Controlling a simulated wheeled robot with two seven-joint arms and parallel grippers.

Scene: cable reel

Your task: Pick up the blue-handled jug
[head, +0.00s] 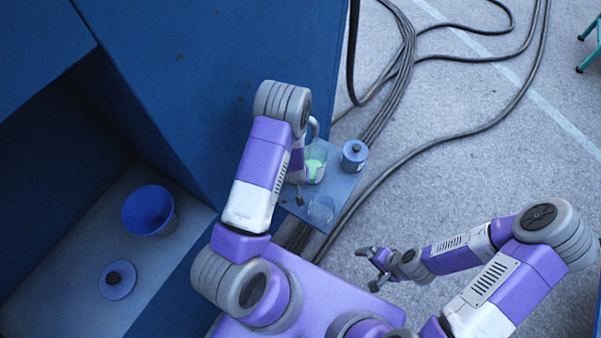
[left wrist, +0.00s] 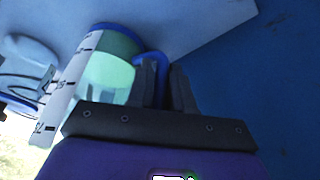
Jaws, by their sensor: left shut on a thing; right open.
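The clear jug stands on a small blue-grey table in the head view (head: 316,164), with pale green content and partly hidden behind my left arm. In the left wrist view the jug (left wrist: 108,72) shows a blue rim, a white scale strip and green content. Its blue handle (left wrist: 150,58) reaches between the fingers of my left gripper (left wrist: 164,80), which is shut on it. In the head view my left gripper is mostly hidden by its own arm. My right gripper (head: 368,268) is open and empty over the floor, right of the table and apart from it.
On the small table (head: 340,188) are a blue lidded pot (head: 354,155) and a clear glass (head: 321,209). A blue bucket (head: 148,211) and a round blue lid (head: 117,280) sit in the recess at left. Thick dark cables (head: 440,143) cross the floor. A tall blue wall stands behind.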

